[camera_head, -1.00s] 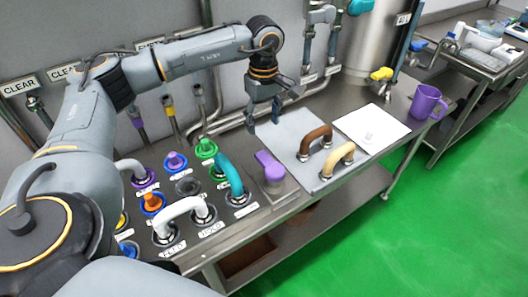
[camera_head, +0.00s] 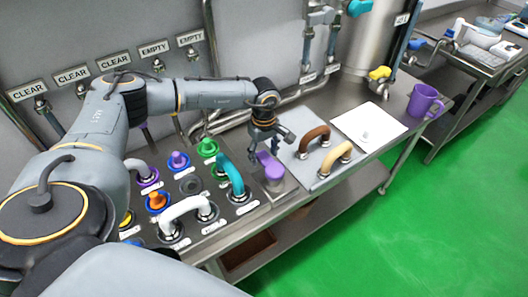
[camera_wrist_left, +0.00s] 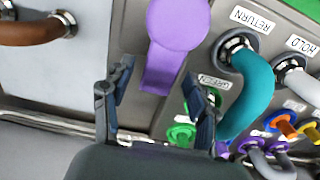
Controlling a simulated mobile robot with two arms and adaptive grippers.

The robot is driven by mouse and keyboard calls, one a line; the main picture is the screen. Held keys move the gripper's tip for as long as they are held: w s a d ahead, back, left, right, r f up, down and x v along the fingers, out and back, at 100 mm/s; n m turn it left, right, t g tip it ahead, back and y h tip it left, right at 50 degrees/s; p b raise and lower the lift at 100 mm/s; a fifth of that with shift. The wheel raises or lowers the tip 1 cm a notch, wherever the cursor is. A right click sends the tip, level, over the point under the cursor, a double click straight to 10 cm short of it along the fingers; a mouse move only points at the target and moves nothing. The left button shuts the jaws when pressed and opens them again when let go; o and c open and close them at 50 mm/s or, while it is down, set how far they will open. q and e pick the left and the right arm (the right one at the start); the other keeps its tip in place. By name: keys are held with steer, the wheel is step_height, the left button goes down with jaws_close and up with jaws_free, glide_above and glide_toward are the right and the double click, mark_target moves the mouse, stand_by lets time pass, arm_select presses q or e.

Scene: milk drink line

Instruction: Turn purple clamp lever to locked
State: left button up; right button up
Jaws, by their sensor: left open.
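The purple clamp lever (camera_head: 270,168) sits on a small grey metal plate between the valve panel and the grey board. In the left wrist view the lever (camera_wrist_left: 176,28) has a wide round end at the top and a narrower end pointing toward my gripper. My left gripper (camera_head: 268,152) is open and empty, just above and behind the lever. In the left wrist view the fingers of my left gripper (camera_wrist_left: 155,112) are spread on either side of the lever's narrow end, with no clear contact. My right gripper is not in view.
A teal hose (camera_head: 231,175) stands close beside the lever on the left. A brown handle (camera_head: 314,136) and a tan handle (camera_head: 335,158) rise from the grey board on the right. Green (camera_head: 207,148) and other coloured knobs fill the panel. A purple mug (camera_head: 423,101) stands far right.

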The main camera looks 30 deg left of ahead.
arm_select(q)
jaws_close()
steer(key=shift+d, duration=0.1)
